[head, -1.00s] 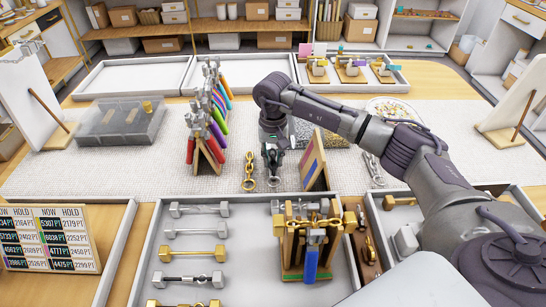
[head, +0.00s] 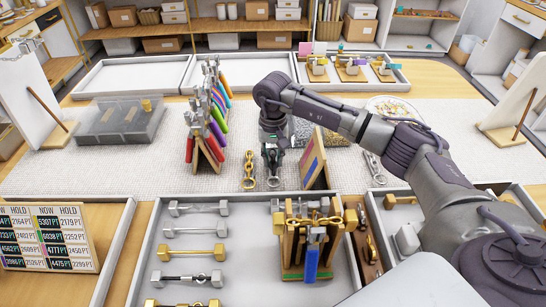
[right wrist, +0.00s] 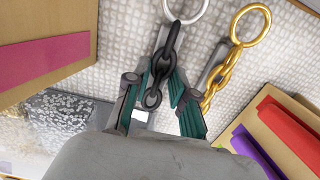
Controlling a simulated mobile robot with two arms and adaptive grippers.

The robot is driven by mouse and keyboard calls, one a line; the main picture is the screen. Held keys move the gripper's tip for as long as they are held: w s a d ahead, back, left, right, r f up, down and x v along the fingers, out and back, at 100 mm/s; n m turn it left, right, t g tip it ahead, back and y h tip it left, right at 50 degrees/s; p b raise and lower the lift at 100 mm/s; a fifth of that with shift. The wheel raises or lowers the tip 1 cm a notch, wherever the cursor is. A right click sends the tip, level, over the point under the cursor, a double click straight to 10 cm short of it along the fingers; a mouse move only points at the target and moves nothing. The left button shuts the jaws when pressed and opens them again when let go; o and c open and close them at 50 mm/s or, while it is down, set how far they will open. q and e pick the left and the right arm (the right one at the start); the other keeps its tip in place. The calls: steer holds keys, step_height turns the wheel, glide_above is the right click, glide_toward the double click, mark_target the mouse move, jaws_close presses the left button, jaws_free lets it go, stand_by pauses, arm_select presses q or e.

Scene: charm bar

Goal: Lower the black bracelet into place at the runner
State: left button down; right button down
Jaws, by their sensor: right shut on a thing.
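The black bracelet (right wrist: 163,66) is a dark chain with a pale ring at its upper end. It lies between the teal-padded fingers of my right gripper (right wrist: 160,100) in the right wrist view, and the fingers are shut on it. In the head view the right gripper (head: 272,157) points down over the pale woven runner (head: 100,178), and the bracelet's pale ring shows just below it. A gold chain (head: 249,170) is close beside it on the left. I cannot tell whether the black bracelet touches the runner. My left gripper is not in view.
A rack of coloured strips (head: 205,135) stands left of the gripper, and a wooden board (head: 314,160) stands close on its right. A tray (head: 258,212) with silver and gold bars is in front.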

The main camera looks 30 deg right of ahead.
steer(key=shift+f, duration=0.1)
stand_by(0.4)
steer(key=c, duration=0.9)
jaws_free()
step_height(320, 180, up, 12)
